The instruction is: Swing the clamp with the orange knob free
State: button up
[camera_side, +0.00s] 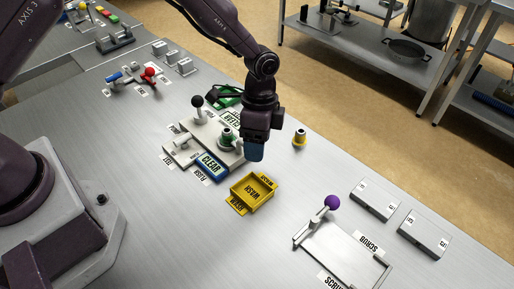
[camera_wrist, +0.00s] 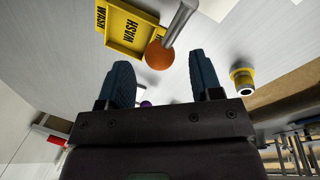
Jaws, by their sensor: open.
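The orange knob (camera_wrist: 159,55) sits on the end of a grey metal rod (camera_wrist: 182,22) in the wrist view. My gripper (camera_wrist: 160,60) is open, with one blue finger on each side of the knob and a gap showing to both. How deep the knob sits between the fingertips is unclear. In the side view my gripper (camera_side: 254,150) points down beside the pale fixture (camera_side: 195,130), and the orange knob is hidden there. On the fixture stand a black-knobbed lever (camera_side: 197,102) and a green-topped part (camera_side: 227,136).
A yellow WASH tray (camera_side: 235,196) lies in front of my gripper. A yellow cylinder (camera_side: 300,138) stands to its right. A purple-knobbed lever (camera_side: 332,202) stands by the SCRUB frame (camera_side: 300,247). Red and blue levers (camera_side: 149,72) are farther back.

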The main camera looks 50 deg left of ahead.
jog(key=shift+s+d+f, duration=0.1)
jog(key=shift+s+f, duration=0.05)
jog(key=shift+f, duration=0.9)
